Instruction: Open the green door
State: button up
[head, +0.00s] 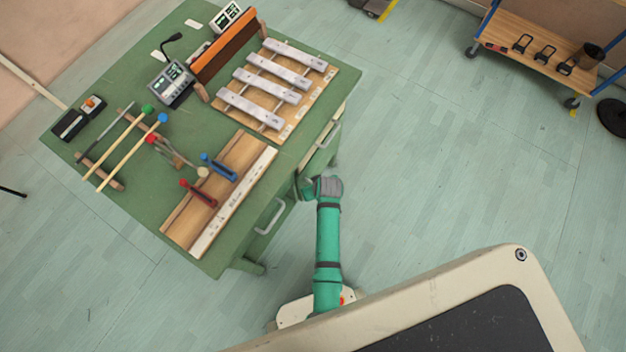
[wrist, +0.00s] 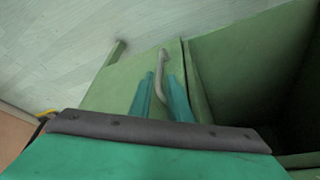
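The green door (wrist: 110,88) is a flat panel with a grey bar handle (wrist: 162,68) in the wrist view. My gripper (wrist: 161,80) has its two teal fingers on either side of this handle, with small gaps showing, so it looks open around the handle. To the right of the door, the wrist view shows green walls and a dark open space. In the head view my gripper (head: 308,187) is at the front side of the green bench (head: 130,215), where my arm hides the handle between the fingers.
A metal-bar xylophone (head: 275,85) and mallets (head: 130,140) lie on top. A wooden cart (head: 540,55) stands at the upper right. The floor right of the bench is clear.

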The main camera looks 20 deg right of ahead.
jog(key=shift+x, duration=3.05)
jog(key=shift+s, duration=0.1)
grip_shut()
